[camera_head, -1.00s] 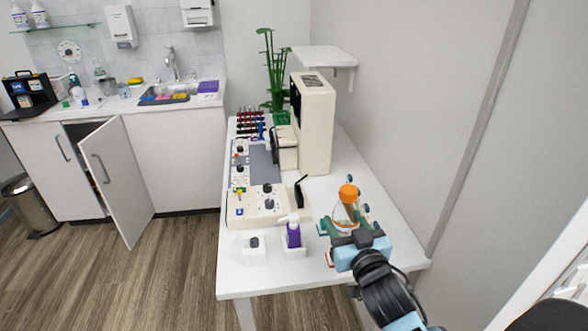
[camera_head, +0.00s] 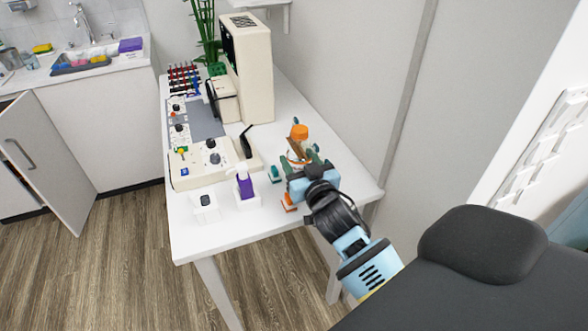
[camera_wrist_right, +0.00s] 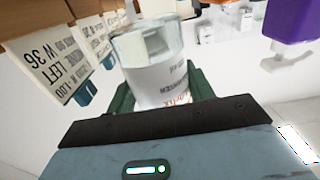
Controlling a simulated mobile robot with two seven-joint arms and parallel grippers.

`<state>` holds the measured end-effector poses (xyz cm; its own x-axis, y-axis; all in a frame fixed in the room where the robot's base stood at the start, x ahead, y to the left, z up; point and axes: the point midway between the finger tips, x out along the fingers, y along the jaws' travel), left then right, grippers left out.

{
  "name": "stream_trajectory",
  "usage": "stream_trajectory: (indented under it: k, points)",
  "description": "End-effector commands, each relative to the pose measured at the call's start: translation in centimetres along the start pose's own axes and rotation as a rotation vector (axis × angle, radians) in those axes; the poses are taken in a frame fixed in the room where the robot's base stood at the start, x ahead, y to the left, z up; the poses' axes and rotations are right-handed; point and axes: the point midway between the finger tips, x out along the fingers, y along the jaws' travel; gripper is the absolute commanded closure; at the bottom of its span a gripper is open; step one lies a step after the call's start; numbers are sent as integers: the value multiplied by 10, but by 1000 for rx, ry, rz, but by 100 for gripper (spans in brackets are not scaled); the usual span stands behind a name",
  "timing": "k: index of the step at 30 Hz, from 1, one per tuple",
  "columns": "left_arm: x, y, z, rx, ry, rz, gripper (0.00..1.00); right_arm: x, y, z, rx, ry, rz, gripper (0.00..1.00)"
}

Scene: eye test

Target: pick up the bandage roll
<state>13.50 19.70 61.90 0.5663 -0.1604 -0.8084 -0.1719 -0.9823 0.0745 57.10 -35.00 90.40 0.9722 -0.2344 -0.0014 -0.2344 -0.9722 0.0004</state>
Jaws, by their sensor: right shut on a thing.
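My left gripper is not in view.
A purple bottle (camera_head: 245,186) in a white holder stands left of my gripper. A cream machine (camera_head: 247,75) and a control panel (camera_head: 211,156) fill the table's far and left parts. A black cushioned seat (camera_head: 490,245) is at the lower right.

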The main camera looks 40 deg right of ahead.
Motion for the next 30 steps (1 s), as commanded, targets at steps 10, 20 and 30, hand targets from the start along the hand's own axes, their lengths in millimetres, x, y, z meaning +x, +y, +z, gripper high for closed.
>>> stream_trajectory:
  k: [10,20,30]
  points:
    - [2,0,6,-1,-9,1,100,0,0,19,1,-2,-1,74]
    - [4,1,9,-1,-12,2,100,0,0,37,0,3,-1,74]
    - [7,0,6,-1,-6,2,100,0,0,41,1,1,-1,35]
